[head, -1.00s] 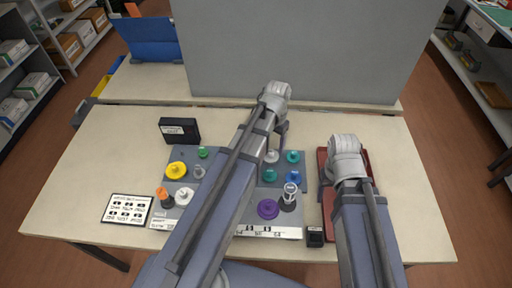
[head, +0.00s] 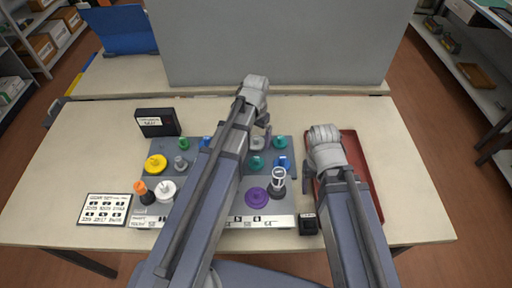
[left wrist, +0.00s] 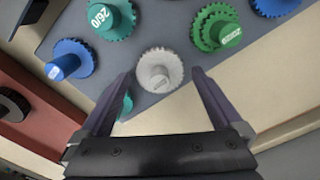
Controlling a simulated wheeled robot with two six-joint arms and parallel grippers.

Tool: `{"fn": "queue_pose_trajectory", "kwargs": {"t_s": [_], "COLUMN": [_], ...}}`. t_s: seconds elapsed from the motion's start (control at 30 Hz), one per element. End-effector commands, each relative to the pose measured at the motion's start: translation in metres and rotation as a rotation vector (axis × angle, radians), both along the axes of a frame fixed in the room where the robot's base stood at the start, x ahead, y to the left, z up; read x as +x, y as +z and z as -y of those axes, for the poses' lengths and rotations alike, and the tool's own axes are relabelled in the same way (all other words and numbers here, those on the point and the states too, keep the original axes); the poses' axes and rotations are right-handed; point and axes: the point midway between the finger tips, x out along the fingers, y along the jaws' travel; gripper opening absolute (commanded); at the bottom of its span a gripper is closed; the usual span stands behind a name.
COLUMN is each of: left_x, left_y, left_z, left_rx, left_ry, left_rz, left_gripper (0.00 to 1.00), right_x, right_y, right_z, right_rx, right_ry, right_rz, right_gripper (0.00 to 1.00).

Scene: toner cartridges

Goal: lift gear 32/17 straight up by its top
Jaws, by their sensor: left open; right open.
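A pale grey-white gear (left wrist: 160,70) with an upright hub sits between my left gripper's fingertips in the left wrist view, touching neither as far as I can see. I cannot read its label, so I cannot tell whether it is gear 32/17. It also shows in the head view (head: 258,143), on the grey board (head: 228,208). My left gripper (left wrist: 158,78) is open and empty above it; in the head view its fingers (head: 263,127) are partly hidden by my arm. My right gripper (head: 311,178) is open by the red tray, mostly hidden behind its own arm.
In the left wrist view a teal gear (left wrist: 108,18), a green gear (left wrist: 218,28) and a blue gear (left wrist: 70,62) stand close by. Another teal gear (left wrist: 126,103) is partly behind the left finger. A red tray (head: 361,158) lies right of the board.

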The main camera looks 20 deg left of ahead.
Motion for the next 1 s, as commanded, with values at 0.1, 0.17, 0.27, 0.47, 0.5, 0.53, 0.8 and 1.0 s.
{"fn": "queue_pose_trajectory", "kwargs": {"t_s": [0.1,0.17,0.27,0.47,0.5,0.53,0.8,1.0], "left_x": [-0.0004,-0.0005,-0.0005,-0.0005,-0.0005,-0.0005,-0.0005,-0.0005], "left_y": [-0.0138,-0.0136,-0.0119,-0.0118,-0.0118,-0.0118,-0.0118,-0.0118], "left_z": [0.0,0.0,0.0,0.0,0.0,0.0,0.0,0.0], "left_rx": [0.0,0.0,0.0,0.0,0.0,0.0,0.0,0.0], "left_ry": [0.0,0.0,0.0,0.0,0.0,0.0,0.0,0.0], "left_rz": [0.0,0.0,0.0,0.0,0.0,0.0,0.0,0.0], "left_gripper": [1.0,1.0,1.0,0.88,0.83,0.8,0.49,0.27], "right_x": [0.0,0.0,0.0,0.0,0.0,0.0,0.0,0.0], "right_y": [-0.0138,-0.0137,-0.0119,-0.0118,-0.0118,-0.0118,-0.0119,-0.0119], "right_z": [0.0,0.0,-0.0001,0.0,0.0,0.0,0.0,0.0], "right_rx": [0.0,0.0,0.0,0.0,0.0,0.0,0.0,0.0], "right_ry": [0.0,0.0,0.0,0.0,0.0,0.0,0.0,0.0], "right_rz": [0.0,0.0,0.0,0.0,0.0,0.0,0.0,0.0], "right_gripper": [0.69,0.69,0.69,0.69,0.69,0.69,0.69,0.69]}}
